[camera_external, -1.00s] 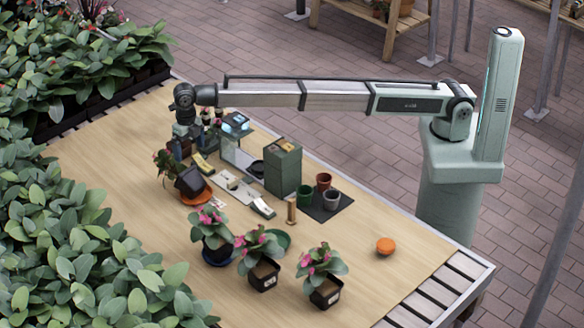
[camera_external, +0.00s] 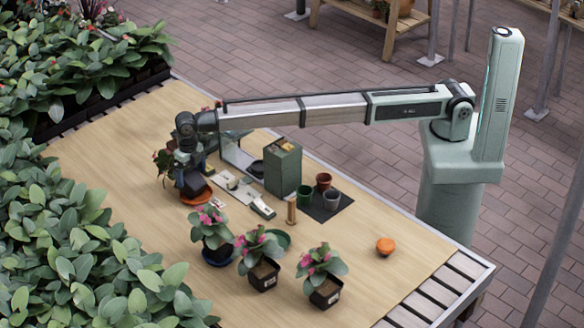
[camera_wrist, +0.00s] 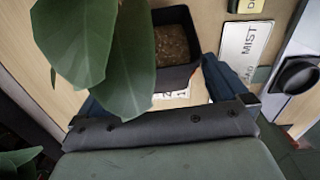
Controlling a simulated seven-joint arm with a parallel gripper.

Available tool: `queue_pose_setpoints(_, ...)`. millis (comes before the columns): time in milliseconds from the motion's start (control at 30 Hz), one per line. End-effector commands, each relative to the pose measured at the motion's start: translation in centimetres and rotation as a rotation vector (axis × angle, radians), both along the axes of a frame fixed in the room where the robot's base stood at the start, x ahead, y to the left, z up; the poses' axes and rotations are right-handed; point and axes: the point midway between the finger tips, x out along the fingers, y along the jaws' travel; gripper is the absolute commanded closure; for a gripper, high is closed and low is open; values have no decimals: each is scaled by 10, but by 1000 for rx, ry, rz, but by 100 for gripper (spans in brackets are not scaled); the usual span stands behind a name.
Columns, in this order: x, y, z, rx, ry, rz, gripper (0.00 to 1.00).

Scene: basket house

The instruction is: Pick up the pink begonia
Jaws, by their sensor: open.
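A potted plant (camera_external: 162,160) with dark leaves and a few reddish-pink blooms stands at the left, its black pot on an orange saucer (camera_external: 199,197). My gripper (camera_external: 189,172) is over this pot and partly hides it. In the wrist view my open gripper (camera_wrist: 157,86) has its blue fingers either side of the near edge of the dark pot (camera_wrist: 176,77) with brown soil. Large green leaves (camera_wrist: 105,50) cover the left finger; contact is unclear. Three begonias with pink flowers stand nearer the front: left (camera_external: 211,228), middle (camera_external: 261,250) and right (camera_external: 321,267).
A green box (camera_external: 283,168), small empty pots (camera_external: 323,181) on a dark mat and label cards (camera_external: 262,208) lie right of my gripper. A "MIST" card (camera_wrist: 246,50) shows in the wrist view. Dense foliage (camera_external: 60,240) borders the left; the right front is mostly clear.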

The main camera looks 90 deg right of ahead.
Motion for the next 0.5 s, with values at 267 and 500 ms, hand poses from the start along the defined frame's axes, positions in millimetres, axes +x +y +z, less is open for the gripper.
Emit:
queue_pose_setpoints(267, 0, 0, -25, 0, 0, 0, 0)
queue_pose_setpoints(500, 0, 0, -25, 0, 0, 0, 8)
